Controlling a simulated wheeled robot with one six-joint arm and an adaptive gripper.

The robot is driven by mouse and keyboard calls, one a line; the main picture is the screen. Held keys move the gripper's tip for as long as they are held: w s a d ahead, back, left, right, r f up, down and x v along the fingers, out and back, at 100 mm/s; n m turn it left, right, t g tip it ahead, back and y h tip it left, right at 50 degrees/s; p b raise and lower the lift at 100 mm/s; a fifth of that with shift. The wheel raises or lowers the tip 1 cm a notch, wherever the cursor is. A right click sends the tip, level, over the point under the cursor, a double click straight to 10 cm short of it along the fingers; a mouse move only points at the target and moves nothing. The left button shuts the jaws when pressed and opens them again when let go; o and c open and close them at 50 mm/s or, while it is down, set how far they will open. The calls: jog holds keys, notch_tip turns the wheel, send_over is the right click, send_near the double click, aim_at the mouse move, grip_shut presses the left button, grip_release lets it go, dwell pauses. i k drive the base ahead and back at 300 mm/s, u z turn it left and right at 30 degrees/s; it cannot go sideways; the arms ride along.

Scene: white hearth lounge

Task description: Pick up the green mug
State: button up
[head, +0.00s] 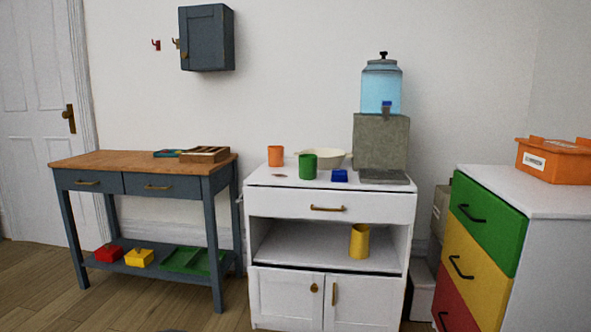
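The green mug (308,167) stands upright on the white top of the cabinet (265,178), near its front edge. An orange mug (275,156) stands behind it to the left, and a cream bowl (332,155) is just behind it to the right. A small blue block-like thing (340,176) lies to its right. The green mug's handle cannot be made out. My gripper is not in view.
A drink dispenser (382,88) on a grey block (380,140) stands at the cabinet's right. A yellow cup (359,241) is on the open shelf. A wooden-topped table (110,161) is left, and coloured drawers (487,218) are right. Floor shows at lower left.

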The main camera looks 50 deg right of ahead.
aim_at(308, 164)
jog(key=z, duration=0.05)
jog(key=i, duration=1.6)
jog(key=z, duration=1.1)
jog(key=i, duration=0.9)
jog(key=z, duration=0.95)
